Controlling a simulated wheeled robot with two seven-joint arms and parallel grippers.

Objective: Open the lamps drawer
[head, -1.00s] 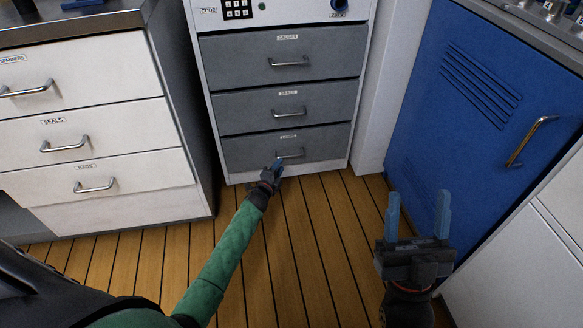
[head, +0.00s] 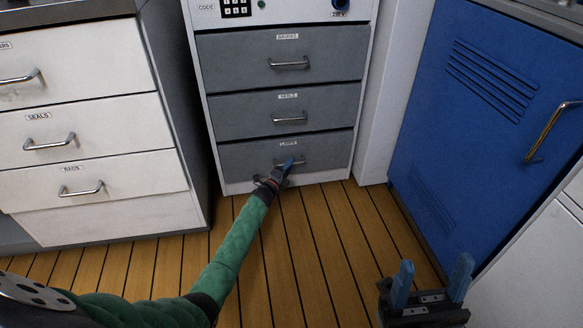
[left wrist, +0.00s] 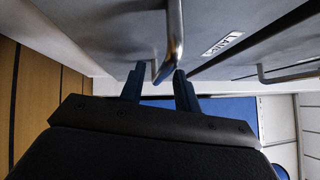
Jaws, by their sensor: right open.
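The lamps drawer (head: 240,160) is the bottom grey drawer of the middle cabinet and looks flush with its front. Its label (left wrist: 222,45) reads as LAMPS in the left wrist view. Its metal handle (head: 297,162) also shows in the left wrist view (left wrist: 174,30). My left gripper (head: 288,166) is at this handle; in the left wrist view its blue fingers (left wrist: 158,77) stand apart, with the handle's bar between their tips. Whether they touch it I cannot tell. My right gripper (head: 433,268) is open and empty above the floor at the lower right.
Two more grey drawers (head: 230,110) sit above. A white drawer cabinet (head: 110,215) stands at the left, a blue louvred door (head: 440,120) at the right. The plank floor (head: 320,240) in front of the cabinet is clear.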

